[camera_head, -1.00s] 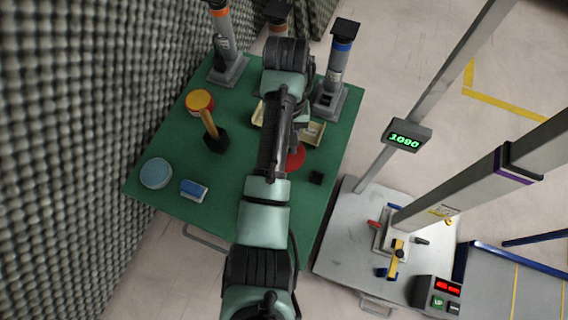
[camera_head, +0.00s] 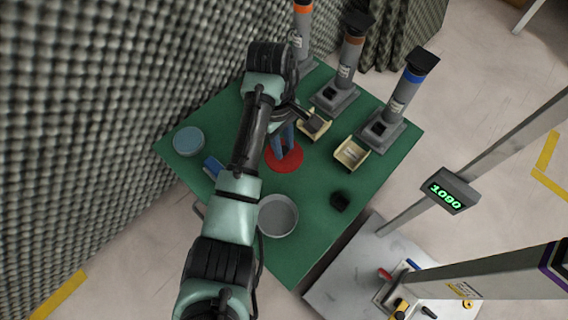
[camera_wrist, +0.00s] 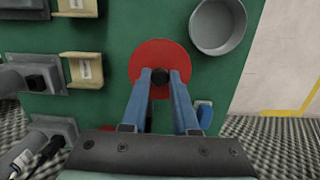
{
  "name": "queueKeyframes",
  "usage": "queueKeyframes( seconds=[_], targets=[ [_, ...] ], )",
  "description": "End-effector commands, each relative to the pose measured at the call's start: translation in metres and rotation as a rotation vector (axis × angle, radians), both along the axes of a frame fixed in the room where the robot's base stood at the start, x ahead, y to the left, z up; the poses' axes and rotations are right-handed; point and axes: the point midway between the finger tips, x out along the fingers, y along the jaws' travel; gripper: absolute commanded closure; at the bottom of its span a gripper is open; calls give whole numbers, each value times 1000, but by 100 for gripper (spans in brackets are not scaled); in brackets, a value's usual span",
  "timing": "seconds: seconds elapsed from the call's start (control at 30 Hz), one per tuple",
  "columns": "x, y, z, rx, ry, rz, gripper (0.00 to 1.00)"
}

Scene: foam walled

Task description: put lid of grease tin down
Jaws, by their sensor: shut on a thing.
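The lid is a round red disc (camera_head: 272,163) with a black knob (camera_wrist: 160,76), and it also shows in the wrist view (camera_wrist: 147,56). My gripper (camera_wrist: 160,80) has its blue fingers shut on the knob. In the head view my gripper (camera_head: 286,150) comes down over the disc, partly hiding it. I cannot tell whether the lid touches the green table or hangs just above it. An open grey round tin (camera_head: 278,216) stands near the lid, apart from it; it is at the upper right in the wrist view (camera_wrist: 218,24).
Yellow bins (camera_head: 351,154) and upright grey dispensers (camera_head: 394,112) line the green table (camera_head: 318,225). A blue-grey round tin (camera_head: 189,141), a blue block (camera_head: 212,168) and a small black block (camera_head: 340,201) also sit there. A foam wall (camera_head: 90,120) borders the left.

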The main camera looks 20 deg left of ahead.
Motion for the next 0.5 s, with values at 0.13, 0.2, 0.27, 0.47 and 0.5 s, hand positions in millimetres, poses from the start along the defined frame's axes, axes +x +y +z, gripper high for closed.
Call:
queueKeyframes(
  seconds=[0.13, 0.2, 0.27, 0.47, 0.5],
  targets=[
    [-1, 1, -25, 0, 3, 12, 100],
    [-1, 2, -39, 0, 4, 12, 100],
    [-1, 1, -51, 0, 3, 11, 100],
    [-1, 1, -70, 0, 1, 9, 100],
    [-1, 1, -75, 0, 1, 10, 100]
  ],
)
